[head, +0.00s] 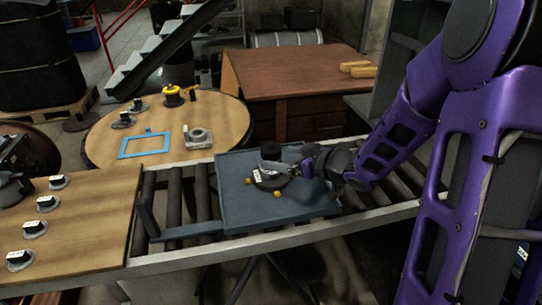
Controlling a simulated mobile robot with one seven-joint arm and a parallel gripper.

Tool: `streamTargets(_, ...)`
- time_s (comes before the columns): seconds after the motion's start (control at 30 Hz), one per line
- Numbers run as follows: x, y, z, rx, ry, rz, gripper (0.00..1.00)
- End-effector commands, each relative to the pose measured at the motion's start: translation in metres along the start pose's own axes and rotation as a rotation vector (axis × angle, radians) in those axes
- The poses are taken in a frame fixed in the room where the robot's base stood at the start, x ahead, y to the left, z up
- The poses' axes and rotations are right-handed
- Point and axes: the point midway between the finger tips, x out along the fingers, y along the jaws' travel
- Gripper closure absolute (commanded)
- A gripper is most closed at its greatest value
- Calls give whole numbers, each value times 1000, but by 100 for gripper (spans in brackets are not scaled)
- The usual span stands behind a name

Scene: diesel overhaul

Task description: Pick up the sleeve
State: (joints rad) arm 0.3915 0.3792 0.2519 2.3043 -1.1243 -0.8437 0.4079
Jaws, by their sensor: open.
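My gripper (285,168) reaches in from the right, low over the blue-grey tray (240,205) on the roller conveyor. Its jaws are open, close to a dark round part (268,183) with a white label and small orange-yellow knobs near its base. I cannot tell whether the jaws touch it. I cannot tell for sure which of these dark parts is the sleeve; the gripper partly covers both.
A wooden board (85,225) at left carries several small labelled parts. A round table (220,115) behind holds a blue frame (145,146), a grey block with a ring (198,138) and a yellow-topped part (173,93). A brown desk (290,75) stands behind. The tray's front left is clear.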

Motion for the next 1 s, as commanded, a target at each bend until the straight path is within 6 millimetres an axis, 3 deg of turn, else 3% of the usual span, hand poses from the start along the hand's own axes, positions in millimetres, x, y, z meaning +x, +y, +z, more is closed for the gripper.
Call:
streamTargets(0.3, 44, -3, -5, 0, 0, -1, 2)
streamTargets(0.6, 48, -3, -6, -1, 0, 0, 2)
streamTargets(1.0, 48, -3, -6, -1, 1, 0, 74)
